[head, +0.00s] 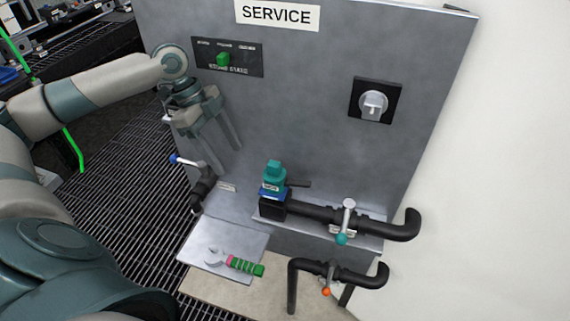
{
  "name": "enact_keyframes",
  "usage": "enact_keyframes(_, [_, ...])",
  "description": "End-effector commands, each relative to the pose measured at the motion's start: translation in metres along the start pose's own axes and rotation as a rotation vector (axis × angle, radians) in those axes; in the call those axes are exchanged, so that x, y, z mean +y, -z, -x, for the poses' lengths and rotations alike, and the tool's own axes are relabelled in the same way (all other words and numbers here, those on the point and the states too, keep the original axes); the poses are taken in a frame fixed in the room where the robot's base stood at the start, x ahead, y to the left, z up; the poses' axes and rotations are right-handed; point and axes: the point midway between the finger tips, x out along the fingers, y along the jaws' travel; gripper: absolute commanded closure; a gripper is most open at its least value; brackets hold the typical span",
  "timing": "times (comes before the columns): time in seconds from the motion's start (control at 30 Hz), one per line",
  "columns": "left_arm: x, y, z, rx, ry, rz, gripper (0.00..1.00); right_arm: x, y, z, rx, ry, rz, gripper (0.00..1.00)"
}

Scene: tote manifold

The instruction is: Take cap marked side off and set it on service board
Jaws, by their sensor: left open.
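A teal cap (273,180) with a small label sits on a black block at the left end of the upper black pipe. The label is too small to read. A flat light-grey board (208,243) lies left of and below the cap, with a wrench on it. The upright grey panel (320,70) behind carries a SERVICE sign. My left gripper (228,158) is open and empty, in front of the panel, up and left of the cap and apart from it. My right gripper is out of view.
A wrench (240,265) with a green and pink handle lies on the board. Valves with blue, teal (342,238) and orange (326,291) knobs stand around the pipes. A switch plate (226,58) and a grey knob (373,105) are on the panel. Dark grating (120,200) lies at left.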

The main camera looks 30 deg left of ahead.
Motion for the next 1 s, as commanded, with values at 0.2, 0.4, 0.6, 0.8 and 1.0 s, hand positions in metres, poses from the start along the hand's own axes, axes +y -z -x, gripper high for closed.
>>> enact_keyframes(0.2, [-0.001, -0.001, 0.006, 0.003, 0.002, 0.000, 0.36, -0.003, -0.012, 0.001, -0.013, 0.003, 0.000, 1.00])
enact_keyframes(0.4, [-0.001, 0.000, 0.005, 0.003, 0.002, 0.000, 0.36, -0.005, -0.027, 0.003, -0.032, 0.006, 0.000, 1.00])
enact_keyframes(0.6, [0.000, 0.010, 0.002, 0.005, -0.001, -0.002, 0.36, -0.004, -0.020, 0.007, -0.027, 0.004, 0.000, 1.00])
enact_keyframes(0.8, [-0.001, 0.038, -0.007, 0.006, 0.000, -0.004, 0.36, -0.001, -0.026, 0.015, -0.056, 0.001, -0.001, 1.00])
enact_keyframes(1.0, [0.000, 0.070, -0.021, 0.006, -0.001, -0.004, 0.36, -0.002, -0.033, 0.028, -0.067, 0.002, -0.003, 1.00])
